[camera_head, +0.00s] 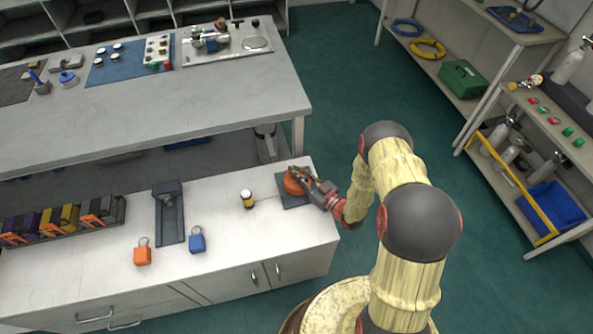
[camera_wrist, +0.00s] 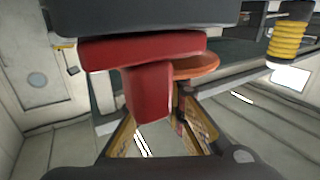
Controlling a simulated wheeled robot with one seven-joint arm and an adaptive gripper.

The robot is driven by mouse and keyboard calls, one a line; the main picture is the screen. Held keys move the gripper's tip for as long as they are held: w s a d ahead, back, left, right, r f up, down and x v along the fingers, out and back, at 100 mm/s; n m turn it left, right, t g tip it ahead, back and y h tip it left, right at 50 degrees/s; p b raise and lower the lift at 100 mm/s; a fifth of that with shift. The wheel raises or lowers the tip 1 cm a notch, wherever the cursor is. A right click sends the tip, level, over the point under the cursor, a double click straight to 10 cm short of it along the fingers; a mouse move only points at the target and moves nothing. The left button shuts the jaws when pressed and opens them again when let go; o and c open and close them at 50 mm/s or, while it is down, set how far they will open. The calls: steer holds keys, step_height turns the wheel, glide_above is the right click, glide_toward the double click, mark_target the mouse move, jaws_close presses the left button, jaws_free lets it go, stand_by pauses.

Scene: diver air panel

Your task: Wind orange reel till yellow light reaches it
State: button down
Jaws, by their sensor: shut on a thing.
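The orange reel (camera_head: 296,184) sits on a dark square base at the right end of the near white counter. Its orange disc also shows in the wrist view (camera_wrist: 195,66). My gripper (camera_head: 302,177) reaches in from the right and is shut on the reel; the exact contact is partly hidden by the fingers. A thin line seems to run between the two. In the wrist view, a yellow ribbed thing (camera_wrist: 287,42) shows at upper right.
An orange tag block (camera_head: 142,256), a blue tag block (camera_head: 197,242) and a dark grey holder (camera_head: 168,213) lie further left. A rack (camera_head: 62,226) of coloured blocks stands at far left. The counter's front right is clear.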

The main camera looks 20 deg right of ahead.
steer(key=m+t+h, duration=0.1)
steer(key=m+h, duration=0.1)
steer(key=h, duration=0.1)
steer(key=m+t+h, duration=0.1)
steer(key=m+h, duration=0.1)
steer(key=h, duration=0.1)
steer(key=shift+s, duration=0.1)
steer(key=m+h, duration=0.2)
steer(key=h, duration=0.1)
steer(key=m+h, duration=0.2)
steer(key=h, duration=0.1)
steer(key=shift+h+b, duration=0.3)
steer(key=shift+b, duration=0.05)
steer(key=m+g+h, duration=0.1)
steer(key=h, duration=0.1)
steer(key=m+g+h+b, duration=0.1)
steer(key=m+h, duration=0.1)
steer(key=m+g+h+b, duration=0.1)
steer(key=m+h, duration=0.1)
steer(key=h, duration=0.1)
steer(key=shift+s+d+f+g, duration=0.1)
steer(key=shift+s+d+g, duration=0.1)
steer(key=shift+g, duration=0.1)
steer(key=shift+s+d+m+g+h+b, duration=0.1)
steer(key=shift+m+g+h+b, duration=0.4)
steer(key=shift+m+g+h, duration=0.6)
steer(key=shift+s+d+m+g+h+b, duration=0.1)
steer(key=shift+m+g+h+b, duration=0.4)
steer(key=shift+m+g+h, duration=0.6)
steer(key=shift+g, duration=0.3)
